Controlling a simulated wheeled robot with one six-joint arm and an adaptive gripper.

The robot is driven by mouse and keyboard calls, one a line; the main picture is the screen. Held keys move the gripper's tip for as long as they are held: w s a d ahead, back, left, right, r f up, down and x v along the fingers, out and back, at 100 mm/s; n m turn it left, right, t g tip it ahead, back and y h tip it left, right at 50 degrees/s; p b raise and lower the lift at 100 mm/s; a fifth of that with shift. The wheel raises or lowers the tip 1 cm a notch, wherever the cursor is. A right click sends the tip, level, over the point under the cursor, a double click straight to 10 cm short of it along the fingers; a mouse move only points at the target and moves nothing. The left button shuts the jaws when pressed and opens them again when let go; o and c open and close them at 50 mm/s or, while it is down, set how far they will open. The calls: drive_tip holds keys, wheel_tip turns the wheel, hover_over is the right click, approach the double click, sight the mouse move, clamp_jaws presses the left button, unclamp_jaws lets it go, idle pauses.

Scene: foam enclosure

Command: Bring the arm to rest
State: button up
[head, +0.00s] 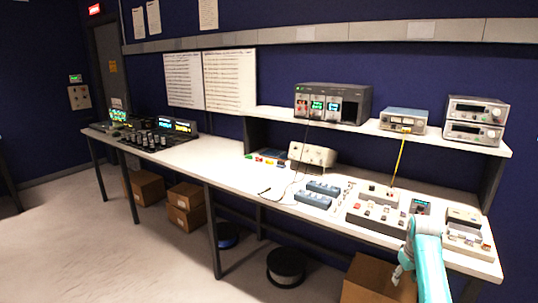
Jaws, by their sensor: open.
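My teal and pale arm rises at the lower right, in front of the workbench's right end. A small grey part of my gripper (399,273) shows just left of the arm, below the bench's front edge and before a cardboard box. Most of the gripper is hidden or too small to make out. I see nothing held in it.
The long white workbench (205,153) carries control panels (378,214), blue blocks (313,199) and a beige device (312,154). Instruments stand on its shelf (279,118). A cardboard box (365,279) and a black spool (286,267) are below. The floor (110,255) at left is clear.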

drive_tip(key=s+a+f+t, duration=0.2)
drive_tip(key=s+a+f, duration=0.3)
drive_tip(key=f, duration=0.5)
drive_tip(key=s+a+f+t, duration=0.1)
drive_tip(key=s+a+f, duration=0.35)
drive_tip(key=f, duration=0.55)
drive_tip(key=s+a+f+t, duration=0.1)
drive_tip(key=s+a+f, duration=0.15)
drive_tip(key=s, duration=0.45)
drive_tip(key=s+a+f+t, duration=0.1)
drive_tip(key=s+a+f, duration=0.15)
drive_tip(key=s, duration=0.45)
drive_tip(key=s+a+f+t, duration=0.1)
drive_tip(key=s+a+f, duration=0.1)
drive_tip(key=s+a, duration=0.3)
drive_tip(key=s+a+r+t, duration=0.2)
drive_tip(key=s+r, duration=0.3)
drive_tip(key=s, duration=0.6)
drive_tip(key=s+a+r+t, duration=0.2)
drive_tip(key=s+r, duration=0.2)
drive_tip(key=s, duration=0.7)
drive_tip(key=s+a+r+t, duration=0.1)
drive_tip(key=s+r, duration=0.5)
drive_tip(key=r, duration=0.4)
drive_tip(key=s+a+r+m+t, duration=0.1)
drive_tip(key=s+r+t, duration=0.1)
drive_tip(key=s+r, duration=0.4)
wheel_tip(320, 180, up, 4)
drive_tip(key=shift+r+y, duration=0.1)
drive_tip(key=shift+y, duration=0.3)
